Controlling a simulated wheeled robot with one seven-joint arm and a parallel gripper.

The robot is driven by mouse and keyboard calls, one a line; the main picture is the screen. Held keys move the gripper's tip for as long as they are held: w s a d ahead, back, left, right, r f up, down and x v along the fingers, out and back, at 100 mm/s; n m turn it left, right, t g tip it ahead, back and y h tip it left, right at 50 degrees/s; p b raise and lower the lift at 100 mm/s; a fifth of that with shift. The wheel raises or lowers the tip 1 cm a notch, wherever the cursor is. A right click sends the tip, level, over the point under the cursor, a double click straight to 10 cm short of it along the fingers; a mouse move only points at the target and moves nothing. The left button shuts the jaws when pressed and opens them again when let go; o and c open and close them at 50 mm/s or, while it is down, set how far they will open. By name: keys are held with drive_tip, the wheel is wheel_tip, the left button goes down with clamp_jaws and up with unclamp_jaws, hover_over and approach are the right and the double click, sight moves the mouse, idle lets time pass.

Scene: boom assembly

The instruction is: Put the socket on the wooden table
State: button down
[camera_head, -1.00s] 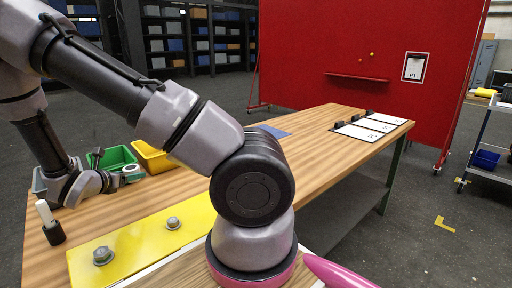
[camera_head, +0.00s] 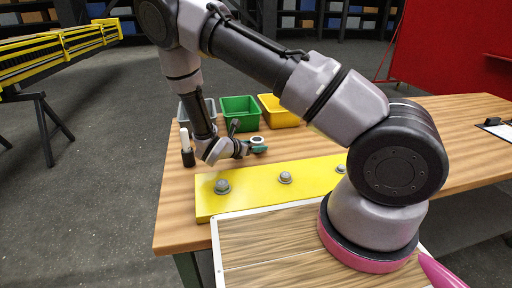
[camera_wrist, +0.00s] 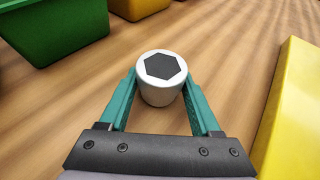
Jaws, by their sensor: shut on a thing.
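The socket (camera_wrist: 161,79) is a white cylinder with a dark hexagonal hole in its top. In the wrist view it stands upright between the teal fingers of my gripper (camera_wrist: 160,95), which is shut on it. In the head view my gripper (camera_head: 258,146) is low over the wooden table (camera_head: 178,208), between the bins and the yellow plate; the socket is too small there to make out clearly. I cannot tell whether its base touches the wood, as its lower part is hidden.
A green bin (camera_head: 240,112) and a yellow bin (camera_head: 279,111) stand behind my gripper, with a grey bin (camera_head: 207,112) to the left. A yellow plate (camera_head: 252,187) with several bolts lies in front. A white-and-black upright object (camera_head: 187,149) stands at left. Bare wood surrounds the socket.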

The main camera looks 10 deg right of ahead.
drive_tip(key=shift+f, duration=0.25)
drive_tip(key=shift+c, duration=0.4)
unclamp_jaws()
drive_tip(key=shift+f, duration=0.15)
drive_tip(key=shift+s+a+r, duration=0.15)
drive_tip(key=shift+r, duration=0.1)
drive_tip(key=v, duration=1.1)
drive_tip(key=shift+s+a+r, duration=0.1)
drive_tip(key=shift+a+r, duration=0.05)
drive_tip(key=shift+r, duration=0.1)
